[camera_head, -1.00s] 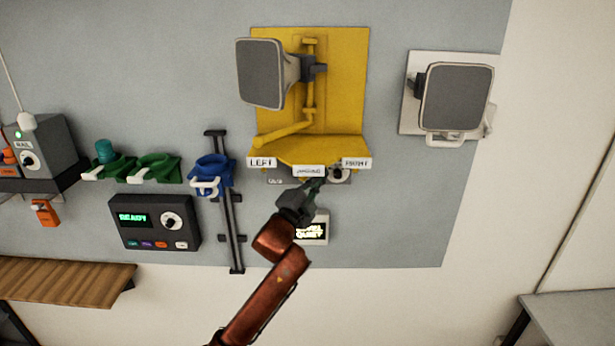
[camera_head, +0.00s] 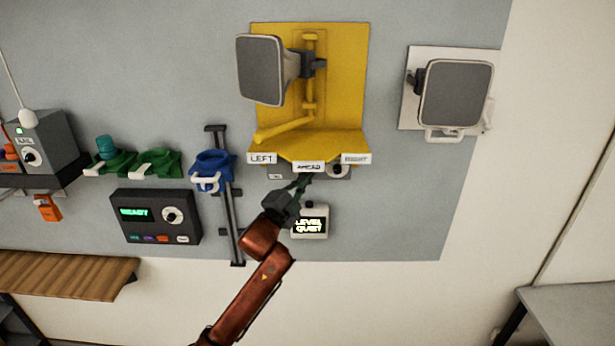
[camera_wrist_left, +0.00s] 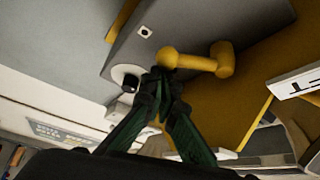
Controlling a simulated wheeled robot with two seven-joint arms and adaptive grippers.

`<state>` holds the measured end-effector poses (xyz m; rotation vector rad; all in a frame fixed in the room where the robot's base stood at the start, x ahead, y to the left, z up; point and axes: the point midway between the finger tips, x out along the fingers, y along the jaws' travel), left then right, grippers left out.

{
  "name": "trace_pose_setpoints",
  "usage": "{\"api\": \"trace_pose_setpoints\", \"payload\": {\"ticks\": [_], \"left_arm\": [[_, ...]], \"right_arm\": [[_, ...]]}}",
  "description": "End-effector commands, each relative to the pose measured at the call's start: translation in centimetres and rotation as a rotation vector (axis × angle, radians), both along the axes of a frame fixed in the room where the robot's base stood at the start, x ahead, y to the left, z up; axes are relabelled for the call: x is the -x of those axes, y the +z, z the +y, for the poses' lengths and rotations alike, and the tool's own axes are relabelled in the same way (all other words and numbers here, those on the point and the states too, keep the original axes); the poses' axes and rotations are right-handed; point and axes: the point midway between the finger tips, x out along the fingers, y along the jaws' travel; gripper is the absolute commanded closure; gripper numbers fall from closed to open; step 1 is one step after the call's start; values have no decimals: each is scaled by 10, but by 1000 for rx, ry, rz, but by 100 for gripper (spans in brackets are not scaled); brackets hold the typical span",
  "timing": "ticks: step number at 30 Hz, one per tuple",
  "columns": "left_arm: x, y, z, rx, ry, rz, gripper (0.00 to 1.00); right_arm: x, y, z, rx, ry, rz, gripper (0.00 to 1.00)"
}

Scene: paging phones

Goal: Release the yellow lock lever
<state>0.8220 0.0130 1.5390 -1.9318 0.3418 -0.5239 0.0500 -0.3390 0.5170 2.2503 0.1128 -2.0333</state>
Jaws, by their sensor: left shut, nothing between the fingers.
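A yellow lever (camera_wrist_left: 195,62) with a round knob end shows in the left wrist view, on the underside of a grey box (camera_wrist_left: 190,25). My left gripper (camera_wrist_left: 163,80) is shut and empty. Its fingertips are right at the knob end; whether they touch it I cannot tell. In the head view my left gripper (camera_head: 304,178) is just under the yellow shelf, below its middle label, and the small lever cannot be made out there. The yellow bracket (camera_head: 344,75) carries a grey horn speaker (camera_head: 260,70) and a slanted yellow pointer arm (camera_head: 284,130). My right gripper is not in view.
A white round dial (camera_wrist_left: 126,75) sits beside the lever. A small level display (camera_head: 309,225) is below the gripper. A blue clamp (camera_head: 213,168) on a dark rail and a control box (camera_head: 155,217) are to the left. Another horn speaker (camera_head: 457,92) is at right.

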Motion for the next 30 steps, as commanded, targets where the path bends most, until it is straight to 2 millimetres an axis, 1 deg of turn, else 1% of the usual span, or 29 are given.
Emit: {"api": "trace_pose_setpoints", "payload": {"ticks": [11, 19, 30], "left_arm": [[-1, -8, 9, -4, 2, 1, 100], [0, -16, 24, -3, 2, 0, 100], [0, -20, 48, -3, 2, 1, 100]], "right_arm": [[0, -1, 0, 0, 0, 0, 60], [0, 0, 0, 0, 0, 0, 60], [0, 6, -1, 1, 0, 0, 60]]}}
